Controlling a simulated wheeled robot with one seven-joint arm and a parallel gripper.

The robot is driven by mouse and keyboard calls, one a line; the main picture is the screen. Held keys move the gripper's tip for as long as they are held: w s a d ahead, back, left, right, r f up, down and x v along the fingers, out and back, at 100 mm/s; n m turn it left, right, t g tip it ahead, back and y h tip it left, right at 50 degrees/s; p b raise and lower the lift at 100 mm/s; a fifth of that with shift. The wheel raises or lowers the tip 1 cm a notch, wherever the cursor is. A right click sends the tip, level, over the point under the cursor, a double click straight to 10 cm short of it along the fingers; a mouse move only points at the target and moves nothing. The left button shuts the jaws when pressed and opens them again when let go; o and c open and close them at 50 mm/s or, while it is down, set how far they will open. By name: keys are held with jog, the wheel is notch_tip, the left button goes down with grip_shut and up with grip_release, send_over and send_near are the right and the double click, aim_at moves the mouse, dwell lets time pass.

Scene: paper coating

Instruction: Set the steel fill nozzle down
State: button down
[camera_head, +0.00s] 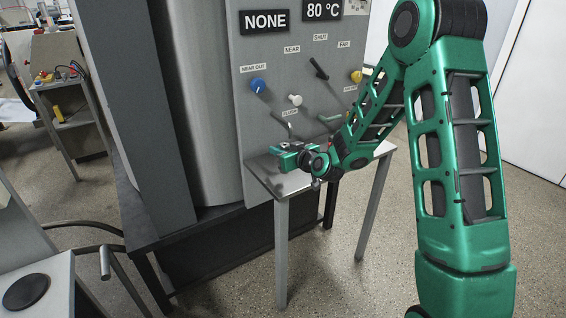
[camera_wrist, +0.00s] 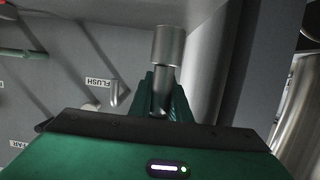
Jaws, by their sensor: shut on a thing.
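The steel fill nozzle (camera_wrist: 168,48) is a short, bright metal cylinder with a narrower stem in the wrist view. My gripper (camera_wrist: 163,100) is shut on the stem, its green fingers on either side. The wider end sticks out beyond the fingertips. In the head view my gripper (camera_head: 288,158) is over the small grey side table (camera_head: 263,172), in front of the control panel. The nozzle cannot be made out clearly there, and I cannot tell whether it touches the tabletop.
The grey control panel (camera_head: 262,62) stands behind, with a blue knob (camera_head: 257,86), a white knob (camera_head: 295,100), a yellow knob (camera_head: 356,76) and levers. A large steel cylinder (camera_head: 195,100) stands left of it. Bare floor (camera_head: 235,275) lies in front.

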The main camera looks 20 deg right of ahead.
jog(key=shift+w+d+f, duration=0.1)
jog(key=shift+d+f, duration=0.1)
jog(key=shift+f, duration=0.6)
jog(key=shift+w+d+f, duration=0.1)
jog(key=shift+d+f, duration=0.05)
jog(key=shift+f, duration=0.6)
jog(key=shift+d+f, duration=0.2)
jog(key=shift+f, duration=0.6)
jog(key=shift+f, duration=0.1)
jog(key=c, duration=1.7)
grip_release()
jog(key=shift+o, duration=0.2)
jog(key=v, duration=1.2)
jog(key=shift+a, duration=0.1)
